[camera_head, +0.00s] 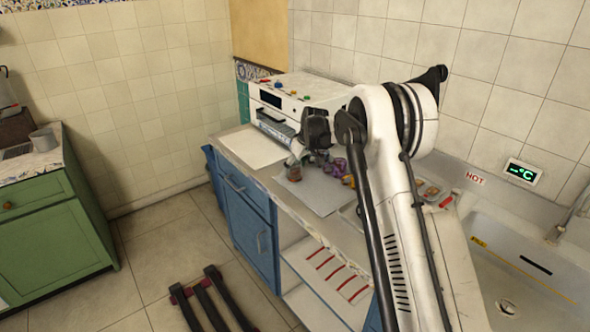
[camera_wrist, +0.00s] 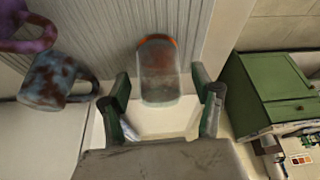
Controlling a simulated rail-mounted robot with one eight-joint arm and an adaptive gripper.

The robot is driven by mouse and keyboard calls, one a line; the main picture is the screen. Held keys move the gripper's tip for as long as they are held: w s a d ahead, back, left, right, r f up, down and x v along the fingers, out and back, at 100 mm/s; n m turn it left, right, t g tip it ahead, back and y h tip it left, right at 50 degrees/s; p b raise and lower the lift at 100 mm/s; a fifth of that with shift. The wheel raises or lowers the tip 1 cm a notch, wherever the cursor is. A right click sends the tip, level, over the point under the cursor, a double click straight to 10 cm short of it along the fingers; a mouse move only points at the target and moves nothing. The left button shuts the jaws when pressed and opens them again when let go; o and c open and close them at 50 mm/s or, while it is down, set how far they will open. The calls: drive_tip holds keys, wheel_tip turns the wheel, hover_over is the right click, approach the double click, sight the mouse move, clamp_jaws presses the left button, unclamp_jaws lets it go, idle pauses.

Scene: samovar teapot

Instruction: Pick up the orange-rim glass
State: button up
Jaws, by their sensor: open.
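The orange-rim glass (camera_wrist: 158,75) is see-through with an orange rim, and in the wrist view it appears ahead of the gap between my fingers. In the head view a small brownish glass (camera_head: 294,172) stands on the counter by my gripper (camera_head: 304,160); it is too small there to make out its rim. In the wrist view my gripper (camera_wrist: 162,108) is open, with one finger on each side of the glass's near end. I cannot tell whether either finger touches it.
Close left in the wrist view are a mottled blue-brown mug (camera_wrist: 52,82) and a purple mug (camera_wrist: 28,35). Purple cups (camera_head: 337,167) stand right of my gripper on the counter. A white appliance (camera_head: 290,95) stands behind. The counter's front edge is close to the glass.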

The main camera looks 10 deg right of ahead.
clamp_jaws()
drive_tip(key=shift+r, duration=0.15)
